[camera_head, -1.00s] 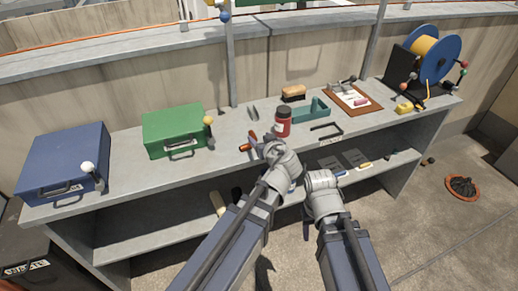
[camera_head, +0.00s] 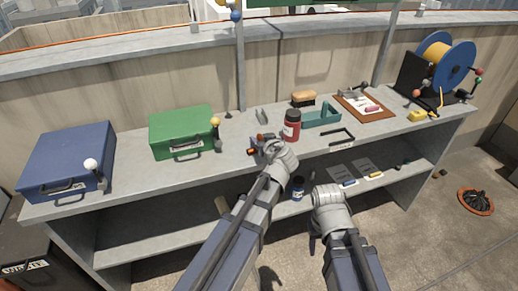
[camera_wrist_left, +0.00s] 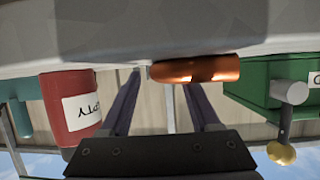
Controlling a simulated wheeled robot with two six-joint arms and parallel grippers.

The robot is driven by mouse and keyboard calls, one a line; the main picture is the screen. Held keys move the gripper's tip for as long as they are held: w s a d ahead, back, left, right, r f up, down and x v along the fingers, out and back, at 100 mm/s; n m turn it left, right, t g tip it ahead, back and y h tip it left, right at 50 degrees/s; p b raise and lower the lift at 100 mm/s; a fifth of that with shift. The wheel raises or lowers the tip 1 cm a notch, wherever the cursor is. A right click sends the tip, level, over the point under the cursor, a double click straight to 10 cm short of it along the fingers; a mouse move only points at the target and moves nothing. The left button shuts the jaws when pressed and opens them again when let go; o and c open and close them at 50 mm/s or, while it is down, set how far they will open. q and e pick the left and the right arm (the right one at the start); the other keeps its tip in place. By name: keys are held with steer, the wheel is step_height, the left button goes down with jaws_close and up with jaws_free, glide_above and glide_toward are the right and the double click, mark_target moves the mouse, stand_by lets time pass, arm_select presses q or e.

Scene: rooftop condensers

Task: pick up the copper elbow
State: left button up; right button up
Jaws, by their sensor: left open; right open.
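The copper elbow (camera_wrist_left: 195,69) lies on the grey bench top (camera_head: 130,180) near its front edge. In the head view only part of it (camera_head: 252,151) shows beside my left gripper (camera_head: 262,144). In the left wrist view, which is upside down, my left gripper (camera_wrist_left: 162,82) is open. One end of the elbow shows between the fingers and the rest extends past the right-hand finger. I cannot tell whether they touch. My right gripper (camera_head: 313,238) hangs in front of the bench, empty; its fingers are mostly hidden by the wrist.
A red jar (camera_head: 292,125) stands close right of my left gripper. A green case (camera_head: 181,132) is to the left, a blue case (camera_head: 66,160) farther left. A teal tray (camera_head: 322,115), a brush (camera_head: 303,98), a clipboard (camera_head: 365,107) and a cable reel (camera_head: 446,60) are to the right.

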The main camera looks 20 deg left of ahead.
arm_select(q)
steer(key=shift+c, duration=0.3)
jaws_close()
stand_by(0.3)
